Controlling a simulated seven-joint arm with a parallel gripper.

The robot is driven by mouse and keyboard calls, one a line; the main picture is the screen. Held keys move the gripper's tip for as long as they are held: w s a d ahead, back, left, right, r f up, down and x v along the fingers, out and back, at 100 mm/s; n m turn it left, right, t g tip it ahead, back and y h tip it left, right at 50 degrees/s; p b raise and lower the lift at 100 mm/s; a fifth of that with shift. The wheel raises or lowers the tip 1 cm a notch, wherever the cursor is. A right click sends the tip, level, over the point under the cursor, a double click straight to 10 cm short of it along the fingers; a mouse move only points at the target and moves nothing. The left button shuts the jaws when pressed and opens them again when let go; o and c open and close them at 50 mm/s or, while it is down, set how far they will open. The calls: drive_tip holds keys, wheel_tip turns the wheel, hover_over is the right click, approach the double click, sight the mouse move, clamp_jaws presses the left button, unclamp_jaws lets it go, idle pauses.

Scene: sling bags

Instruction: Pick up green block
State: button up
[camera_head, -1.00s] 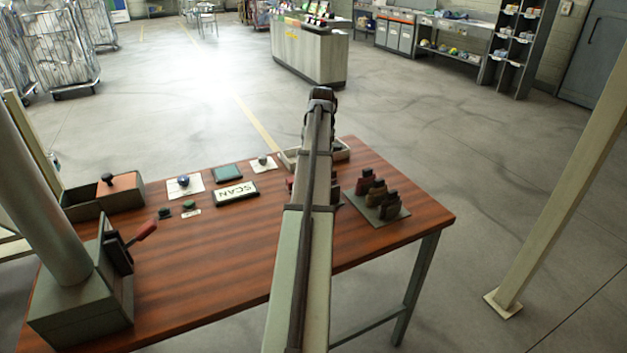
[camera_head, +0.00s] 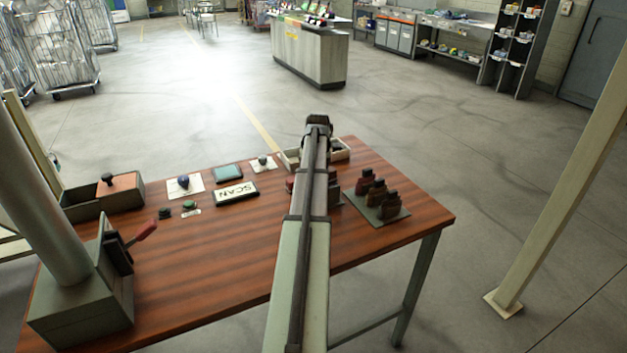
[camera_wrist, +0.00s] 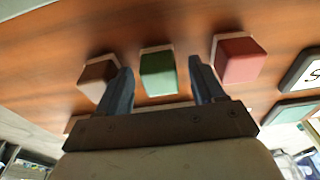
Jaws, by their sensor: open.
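The green block (camera_wrist: 158,75) stands on the wooden table in the wrist view, between a brown block (camera_wrist: 99,76) on the left and a red block (camera_wrist: 239,60) on the right. My gripper (camera_wrist: 160,66) is open and empty. Its two dark fingers appear on either side of the green block in the picture; I cannot tell how far above it they are. In the head view my arm hides the gripper and the green block. Part of the red block (camera_head: 290,184) shows left of the arm.
The wooden table (camera_head: 215,265) has a wide clear front area. A SCAN pad (camera_head: 236,191) lies left of my arm. A dark board with several dark bottle-like items (camera_head: 374,190) stands to the right. A pale tray (camera_head: 341,154) is partly behind my arm.

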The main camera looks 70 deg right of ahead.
drive_tip(key=c, duration=1.1)
drive_tip(key=shift+o, duration=0.2)
drive_tip(key=shift+r, duration=0.1)
